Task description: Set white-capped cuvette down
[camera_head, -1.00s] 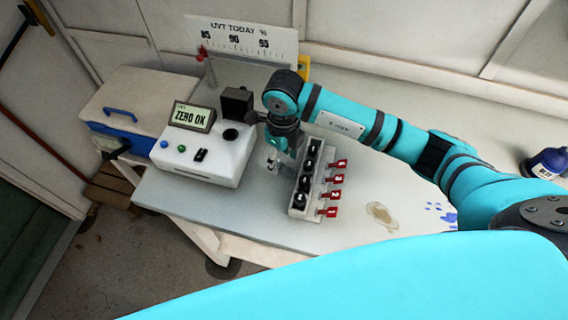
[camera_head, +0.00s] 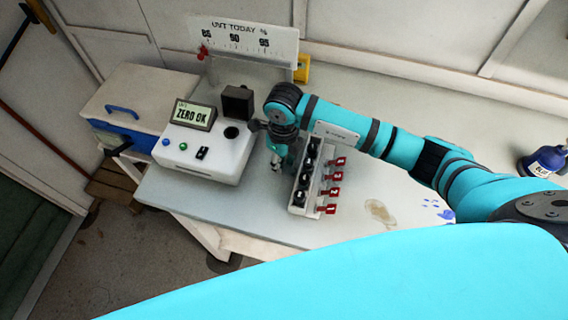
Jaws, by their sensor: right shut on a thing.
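My right gripper (camera_head: 277,163) points down over the bench, between the white meter and the cuvette rack. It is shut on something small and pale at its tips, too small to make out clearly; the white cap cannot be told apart. The rack (camera_head: 297,209) is a narrow white block with several black round tops in a row and red numbered tags (camera_head: 331,191) along its right side. The white meter (camera_head: 206,158) has a display reading "ZERO OK" and a dark open box on top. My left gripper is out of view.
A white cooler box (camera_head: 140,98) with a blue base stands left of the meter. A "UVT TODAY %" board (camera_head: 243,42) stands behind. A blue bottle (camera_head: 546,161) is at far right. The bench front (camera_head: 225,209) is clear; a brownish stain lies right of the rack.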

